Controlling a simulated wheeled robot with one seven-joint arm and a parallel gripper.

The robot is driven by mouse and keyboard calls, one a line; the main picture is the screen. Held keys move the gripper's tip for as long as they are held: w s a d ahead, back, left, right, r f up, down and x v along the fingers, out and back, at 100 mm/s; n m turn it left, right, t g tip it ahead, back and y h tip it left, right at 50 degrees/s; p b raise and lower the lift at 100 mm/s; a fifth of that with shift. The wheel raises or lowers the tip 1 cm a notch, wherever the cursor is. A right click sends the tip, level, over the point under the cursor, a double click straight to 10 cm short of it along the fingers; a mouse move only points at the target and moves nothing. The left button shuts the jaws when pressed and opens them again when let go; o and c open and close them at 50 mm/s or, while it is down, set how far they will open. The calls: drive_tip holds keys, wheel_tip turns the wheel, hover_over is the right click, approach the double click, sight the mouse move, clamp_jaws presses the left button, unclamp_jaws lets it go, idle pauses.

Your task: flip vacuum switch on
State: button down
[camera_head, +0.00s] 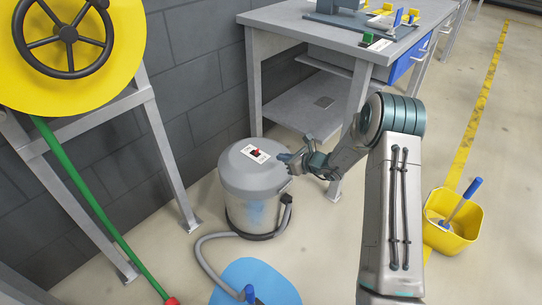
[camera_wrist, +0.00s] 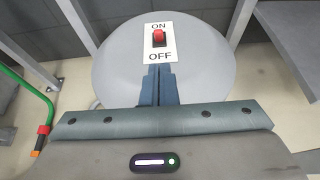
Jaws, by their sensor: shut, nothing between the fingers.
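The vacuum (camera_head: 254,195) is a grey metal canister with a round grey lid, standing on the floor by the wall. On its lid is a white plate (camera_head: 247,148) with a red switch (camera_head: 258,153). In the wrist view the red switch (camera_wrist: 158,38) sits between the words ON, at the far side, and OFF, at the near side. I cannot tell clearly which way the rocker is tilted. My gripper (camera_head: 283,157) is shut and empty, just right of the plate. In the wrist view its fingertips (camera_wrist: 159,68) are at the OFF edge of the plate, short of the switch.
A grey workbench (camera_head: 345,40) with a lower shelf stands behind the vacuum. A grey hose (camera_head: 212,250) runs on the floor to a blue patch (camera_head: 262,278). A yellow bucket (camera_head: 450,235) is at the right.

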drive_tip(key=b, duration=0.3)
approach(258, 152)
drive_tip(key=x, duration=0.5)
drive_tip(key=shift+s+f, duration=0.2)
drive_tip(key=shift+f, duration=0.1)
drive_tip(key=shift+w+a+f, duration=0.15)
drive_tip(key=shift+w+a, duration=0.25)
drive_tip(key=shift+d+r+p, duration=0.1)
drive_tip(key=shift+r+p, duration=0.1)
drive_tip(key=shift+p, duration=0.15)
